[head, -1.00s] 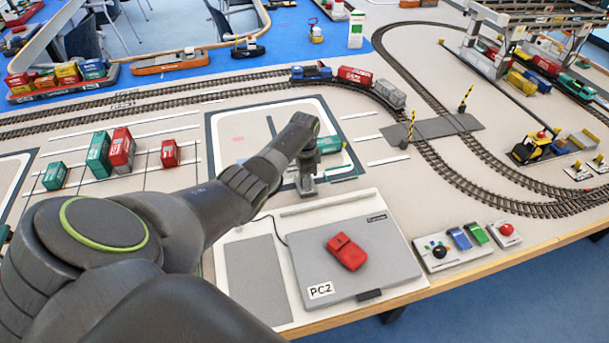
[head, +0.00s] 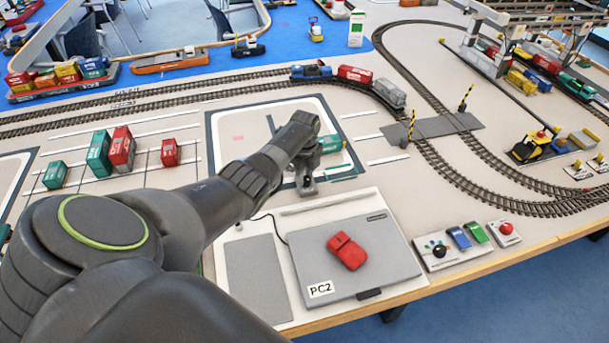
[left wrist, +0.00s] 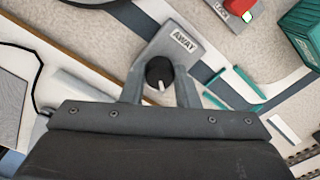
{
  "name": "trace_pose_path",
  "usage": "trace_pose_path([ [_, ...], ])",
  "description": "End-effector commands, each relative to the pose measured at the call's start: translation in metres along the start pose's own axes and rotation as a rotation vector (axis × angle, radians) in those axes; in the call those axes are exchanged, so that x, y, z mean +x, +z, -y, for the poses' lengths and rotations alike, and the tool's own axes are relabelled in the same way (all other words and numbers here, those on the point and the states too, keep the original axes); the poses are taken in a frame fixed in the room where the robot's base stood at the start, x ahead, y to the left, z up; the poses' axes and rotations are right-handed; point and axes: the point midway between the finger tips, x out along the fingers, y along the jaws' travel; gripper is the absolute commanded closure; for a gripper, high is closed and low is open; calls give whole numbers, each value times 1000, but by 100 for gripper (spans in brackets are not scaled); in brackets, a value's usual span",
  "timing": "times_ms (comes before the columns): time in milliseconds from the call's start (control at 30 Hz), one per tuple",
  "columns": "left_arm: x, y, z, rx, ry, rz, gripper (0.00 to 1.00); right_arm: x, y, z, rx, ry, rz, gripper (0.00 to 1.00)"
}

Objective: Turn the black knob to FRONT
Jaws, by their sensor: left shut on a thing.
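The black knob (left wrist: 160,73) shows in the left wrist view, in front of a grey plate with an "AWAY" label (left wrist: 184,40). A white pointer mark on the knob points toward the gripper body, away from that label. My left gripper (left wrist: 160,88) has one finger on each side of the knob and is shut on it. In the head view my left gripper (head: 306,182) reaches down by the white-outlined area at the middle of the table; the knob is hard to make out there. No FRONT label is readable. My right gripper is not in view.
A control box with another black knob (head: 439,251) is at the right. Train tracks run behind.

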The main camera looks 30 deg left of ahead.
Motion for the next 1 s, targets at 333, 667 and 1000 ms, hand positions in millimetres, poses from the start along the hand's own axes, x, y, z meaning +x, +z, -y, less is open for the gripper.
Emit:
trace_pose_path([
  [333, -2, -1, 3, 329, -6, 0, 95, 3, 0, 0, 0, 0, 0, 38],
  [667, -2, -1, 4, 626, -5, 1, 95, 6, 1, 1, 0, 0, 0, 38],
  [1000, -2, -2, 4, 837, -3, 0, 95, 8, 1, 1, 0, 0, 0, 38],
])
